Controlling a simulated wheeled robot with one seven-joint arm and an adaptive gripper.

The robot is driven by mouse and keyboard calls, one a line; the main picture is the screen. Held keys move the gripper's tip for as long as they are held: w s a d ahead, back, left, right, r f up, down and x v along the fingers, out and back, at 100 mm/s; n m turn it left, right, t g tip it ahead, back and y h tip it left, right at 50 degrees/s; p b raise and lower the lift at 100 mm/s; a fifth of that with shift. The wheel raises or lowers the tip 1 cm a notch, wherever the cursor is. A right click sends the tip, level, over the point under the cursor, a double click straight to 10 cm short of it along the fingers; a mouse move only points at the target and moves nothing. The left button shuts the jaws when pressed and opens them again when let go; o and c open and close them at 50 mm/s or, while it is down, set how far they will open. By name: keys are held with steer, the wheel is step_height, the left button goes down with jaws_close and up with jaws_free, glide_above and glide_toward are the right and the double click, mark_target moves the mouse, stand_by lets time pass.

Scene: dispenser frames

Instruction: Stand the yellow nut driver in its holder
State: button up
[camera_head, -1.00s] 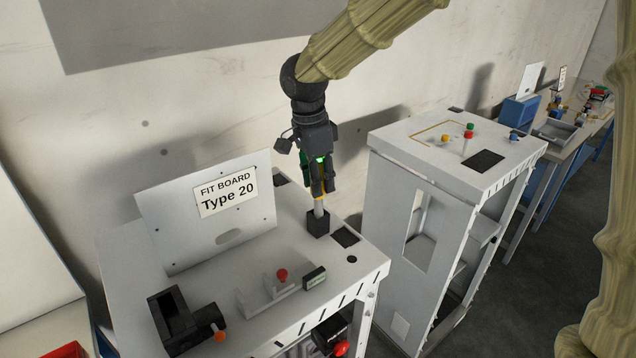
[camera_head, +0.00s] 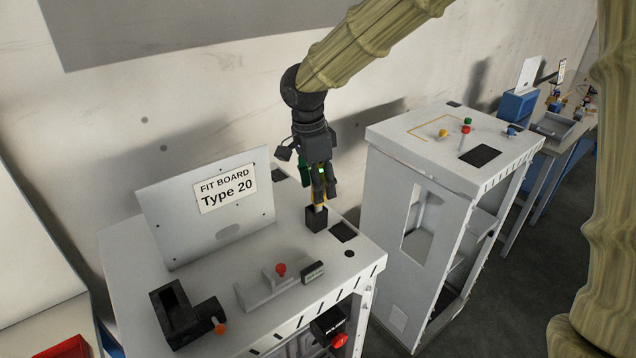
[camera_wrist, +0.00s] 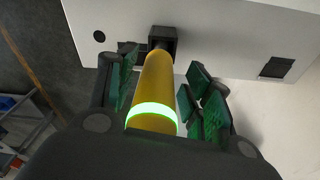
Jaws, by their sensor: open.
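The yellow nut driver (camera_wrist: 156,80) stands with its lower end in the black square holder (camera_head: 316,220) on the grey bench top. In the wrist view, the holder (camera_wrist: 165,37) surrounds the driver's far end. In the head view only a short piece of the driver (camera_head: 318,207) shows between fingers and holder. My gripper (camera_head: 322,191) is above the holder, pointing down. It is open around the yellow handle, with green pads on both sides. A gap shows between handle and right pads; the left pad is close, and I cannot tell whether it touches.
A board marked "FIT BOARD Type 20" (camera_head: 228,194) stands upright behind the holder on the left. A grey bracket with a red knob (camera_head: 281,270) and a black fixture (camera_head: 180,312) are nearer the front. A grey cabinet (camera_head: 390,190) stands to the right.

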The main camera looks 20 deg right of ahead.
steer(key=shift+r, duration=0.1)
steer(key=r+b, duration=0.1)
steer(key=r, duration=0.3)
steer(key=a+r+b, duration=0.1)
steer(key=r+b, duration=0.1)
steer(key=r, duration=0.2)
steer(key=r+b, duration=0.1)
steer(key=r, duration=0.2)
steer(key=shift+s+a+r, duration=0.15)
steer(key=shift+a+r, duration=0.05)
steer(key=shift+r, duration=0.2)
